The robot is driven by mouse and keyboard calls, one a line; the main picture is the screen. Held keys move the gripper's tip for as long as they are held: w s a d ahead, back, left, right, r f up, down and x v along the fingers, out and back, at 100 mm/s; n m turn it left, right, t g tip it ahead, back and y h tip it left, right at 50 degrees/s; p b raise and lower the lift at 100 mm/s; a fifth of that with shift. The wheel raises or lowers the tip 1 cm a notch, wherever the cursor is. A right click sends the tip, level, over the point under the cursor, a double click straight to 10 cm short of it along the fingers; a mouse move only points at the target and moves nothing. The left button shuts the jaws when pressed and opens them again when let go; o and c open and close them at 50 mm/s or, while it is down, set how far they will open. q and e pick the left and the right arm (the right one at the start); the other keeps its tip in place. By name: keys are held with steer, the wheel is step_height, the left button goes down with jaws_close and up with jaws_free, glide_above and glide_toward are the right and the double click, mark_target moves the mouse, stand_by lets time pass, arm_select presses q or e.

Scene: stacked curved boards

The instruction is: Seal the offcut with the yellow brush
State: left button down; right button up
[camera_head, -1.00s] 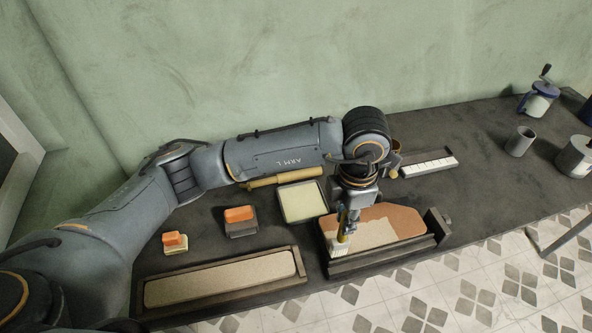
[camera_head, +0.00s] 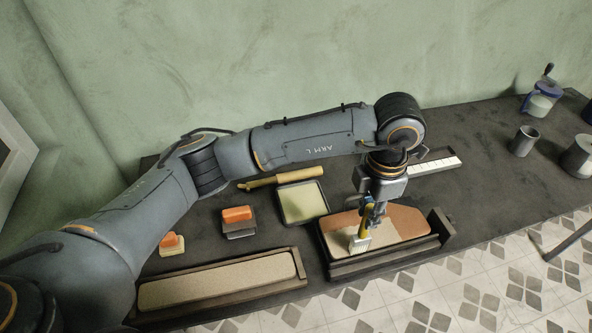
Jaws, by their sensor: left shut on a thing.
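My left gripper (camera_head: 371,212) is shut on the yellow brush (camera_head: 364,226). The brush points down, its pale bristles (camera_head: 359,244) over the near part of the offcut (camera_head: 402,221). They look to be on its surface, though contact is hard to tell. The offcut is a flat board in a dark holder (camera_head: 385,262) at the table's front edge. The gripper and brush hide some of the board. My right gripper is not in view.
A tray with pale content (camera_head: 302,203) stands behind the holder. A long board in a frame (camera_head: 222,285) lies to the left, with orange-topped blocks (camera_head: 237,214) behind it. A yellow roll (camera_head: 284,178) lies near the wall. Cups and a jar (camera_head: 543,99) stand far right.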

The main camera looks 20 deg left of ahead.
arm_select(q)
steer(key=shift+w+d, duration=0.4)
steer(key=shift+d, duration=0.1)
steer(key=shift+d, duration=0.1)
steer(key=shift+w+d+b, duration=0.45)
steer(key=shift+d+b, duration=0.1)
steer(key=shift+d, duration=0.1)
steer(key=shift+w+d+b, duration=0.4)
steer(key=shift+d+b, duration=0.15)
steer(key=shift+d, duration=0.05)
steer(key=shift+f, duration=0.1)
steer(key=shift+w+d+b, duration=0.4)
steer(key=shift+w+d, duration=0.05)
steer(key=shift+d, duration=0.25)
steer(key=shift+w+d+b, duration=0.35)
steer(key=shift+w+d, duration=0.1)
steer(key=shift+d, duration=0.2)
